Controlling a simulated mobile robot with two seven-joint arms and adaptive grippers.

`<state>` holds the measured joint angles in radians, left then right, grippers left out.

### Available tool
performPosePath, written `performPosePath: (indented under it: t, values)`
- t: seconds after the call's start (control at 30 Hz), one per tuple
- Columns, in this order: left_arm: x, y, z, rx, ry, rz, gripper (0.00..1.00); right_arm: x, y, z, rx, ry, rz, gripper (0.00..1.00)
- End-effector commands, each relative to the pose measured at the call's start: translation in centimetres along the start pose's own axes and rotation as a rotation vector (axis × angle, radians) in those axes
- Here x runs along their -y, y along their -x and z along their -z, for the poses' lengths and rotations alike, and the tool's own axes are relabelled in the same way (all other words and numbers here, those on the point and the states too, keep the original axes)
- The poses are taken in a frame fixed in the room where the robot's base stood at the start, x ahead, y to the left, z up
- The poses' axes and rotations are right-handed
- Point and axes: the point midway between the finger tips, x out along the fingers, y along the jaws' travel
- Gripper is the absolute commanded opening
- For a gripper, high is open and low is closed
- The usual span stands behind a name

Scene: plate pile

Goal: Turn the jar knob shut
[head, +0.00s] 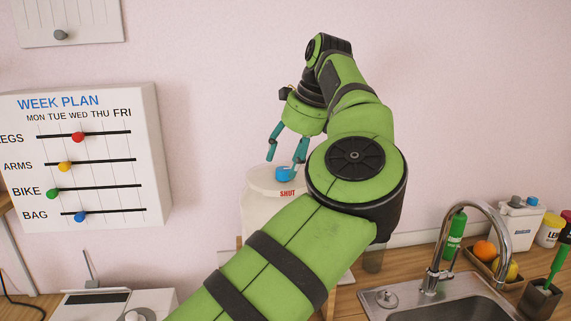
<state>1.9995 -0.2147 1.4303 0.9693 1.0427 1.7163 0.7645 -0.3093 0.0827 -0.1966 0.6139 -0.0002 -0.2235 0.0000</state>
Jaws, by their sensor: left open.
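A white jar (262,212) stands below my left gripper, partly hidden behind my green arm. A small blue knob (284,175) sits on its pale lid (262,182). Red letters reading SHUT (287,193) show below the knob, near the lid's front edge. My left gripper (283,164) is open and points down over the lid. One teal finger is at the left, above the lid's back edge. My right gripper is not in view.
A white week plan board (120,150) with coloured sliders hangs on the pink wall at the left. A sink (430,298) with a curved tap (470,225) is at the lower right. Fruit, a green bottle (455,236) and containers stand behind it. A white device (115,305) is at the lower left.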

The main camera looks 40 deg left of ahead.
Motion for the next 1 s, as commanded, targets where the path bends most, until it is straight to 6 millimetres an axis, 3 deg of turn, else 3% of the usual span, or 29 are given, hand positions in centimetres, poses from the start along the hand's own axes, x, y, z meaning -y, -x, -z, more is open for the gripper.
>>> performPosePath:
  t: [0.2, 0.47, 0.5, 0.6, 0.63, 1.0]
  values:
    - [0.0, -2.0, 0.0, 0.001, -0.001, -0.001, 0.56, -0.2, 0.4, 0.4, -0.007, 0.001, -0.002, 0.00]
    - [0.0, -2.2, -0.1, 0.002, -0.001, 0.000, 0.56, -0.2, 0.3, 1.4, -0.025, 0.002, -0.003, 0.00]
    - [0.0, -2.2, -0.1, 0.002, -0.001, 0.000, 0.48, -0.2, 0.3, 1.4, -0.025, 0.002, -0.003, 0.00]
    - [0.0, -2.2, -0.1, 0.002, -0.001, 0.000, 0.08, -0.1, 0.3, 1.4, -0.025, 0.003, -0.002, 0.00]
    - [0.0, -2.2, -0.1, 0.002, -0.001, 0.000, 0.03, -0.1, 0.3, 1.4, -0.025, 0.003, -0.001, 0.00]
    - [0.0, -2.2, -0.2, 0.005, -0.019, 0.011, 0.03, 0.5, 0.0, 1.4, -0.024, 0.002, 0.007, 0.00]
